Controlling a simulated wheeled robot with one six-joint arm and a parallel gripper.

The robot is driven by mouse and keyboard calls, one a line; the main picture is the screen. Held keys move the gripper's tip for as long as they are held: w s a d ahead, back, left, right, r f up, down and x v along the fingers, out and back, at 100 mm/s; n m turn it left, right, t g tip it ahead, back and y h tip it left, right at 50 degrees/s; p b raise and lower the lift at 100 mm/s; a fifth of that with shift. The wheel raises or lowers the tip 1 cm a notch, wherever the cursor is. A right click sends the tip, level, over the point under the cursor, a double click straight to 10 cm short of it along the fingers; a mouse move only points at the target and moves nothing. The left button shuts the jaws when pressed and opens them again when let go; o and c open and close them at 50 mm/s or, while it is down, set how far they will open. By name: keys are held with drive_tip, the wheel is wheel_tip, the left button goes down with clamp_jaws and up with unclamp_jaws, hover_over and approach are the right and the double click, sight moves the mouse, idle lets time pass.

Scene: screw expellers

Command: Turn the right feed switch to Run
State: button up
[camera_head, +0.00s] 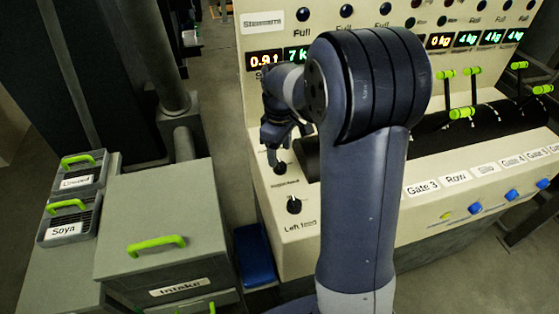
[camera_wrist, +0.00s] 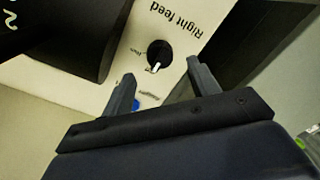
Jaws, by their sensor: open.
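The right feed switch (camera_wrist: 158,54) is a black round knob on the cream panel, beside the "Right feed" label in the wrist view. A white pointer mark shows at the knob's lower edge. A small label left of the knob seems to read "Run"; another below it is unreadable. My gripper (camera_wrist: 163,88) is open and empty, its two fingers just below the knob in that view and apart from it. In the head view my gripper (camera_head: 277,133) hangs just above the upper black switch (camera_head: 281,168); the left feed switch (camera_head: 294,205) is below that.
The console (camera_head: 430,185) carries lights, number displays, green-handled levers (camera_head: 461,112) and blue gate knobs (camera_head: 512,195). A grey intake box (camera_head: 150,210) and Soya bin (camera_head: 66,232) stand left. In the wrist view a dark cylinder (camera_wrist: 65,35) is close at the upper left.

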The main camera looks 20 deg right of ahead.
sight(280, 163)
drive_tip(key=shift+f, duration=2.4)
drive_tip(key=c, duration=1)
drive_tip(key=shift+m, duration=0.4)
drive_tip(key=m, duration=0.5)
drive_tip(key=shift+m, duration=0.3)
drive_tip(key=m, duration=0.5)
drive_tip(key=shift+m, duration=0.4)
